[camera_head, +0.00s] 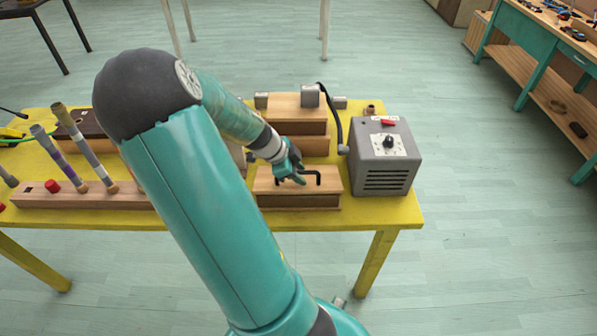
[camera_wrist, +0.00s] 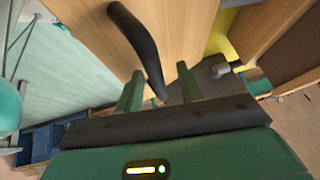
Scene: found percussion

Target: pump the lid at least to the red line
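A wooden box with a pale lid (camera_head: 263,182) sits at the front of the yellow table, left of the grey machine. A black bar handle (camera_head: 312,183) stands on the lid. My gripper (camera_head: 291,175) is at the handle's left part in the head view. In the wrist view my gripper (camera_wrist: 158,90) has its two green fingers apart. The black handle (camera_wrist: 133,35) runs down from the top, and its lower end shows between the fingers. I cannot tell whether they touch it. The lid's wood (camera_wrist: 185,25) fills the upper middle. No red line is visible.
The grey machine (camera_head: 382,165) with a dial and red switch stands close on the right. A black hose (camera_head: 334,115) runs beside it. A wooden stepped block (camera_head: 300,125) stands behind the lid. Striped sticks (camera_head: 88,148) stand in a long wooden rack (camera_head: 100,200) at left.

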